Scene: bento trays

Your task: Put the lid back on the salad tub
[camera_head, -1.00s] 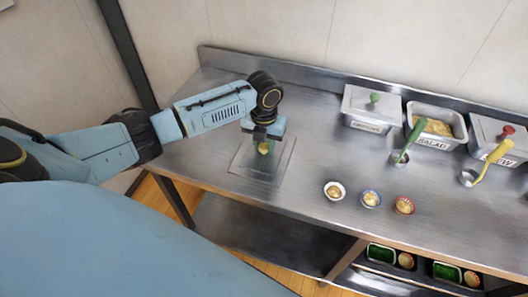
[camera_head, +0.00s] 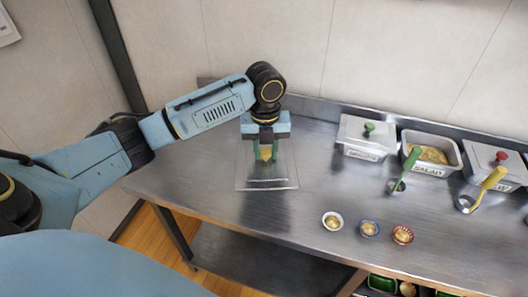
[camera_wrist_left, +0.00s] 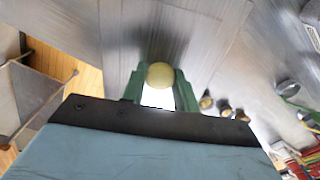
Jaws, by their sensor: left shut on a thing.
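The salad tub (camera_head: 430,169) stands open at the back right of the steel counter, with yellowish salad inside and a label reading SALAD. The flat grey lid (camera_head: 285,178) is under my left gripper (camera_head: 265,153), well left of the tub. My left gripper points down and is shut on the lid's yellow knob, which shows between its green fingers (camera_wrist_left: 160,88) in the left wrist view. A dark patch lies on the counter in front of the lid; the lid seems slightly raised, though the gap is hard to judge. My right gripper is out of view.
A lidded tub with a green knob (camera_head: 367,137) stands left of the salad tub, one with a red knob (camera_head: 496,165) right. A green-handled ladle (camera_head: 405,170) and yellow-handled ladle (camera_head: 482,189) are in front. Three small bowls (camera_head: 369,228) stand near the front edge.

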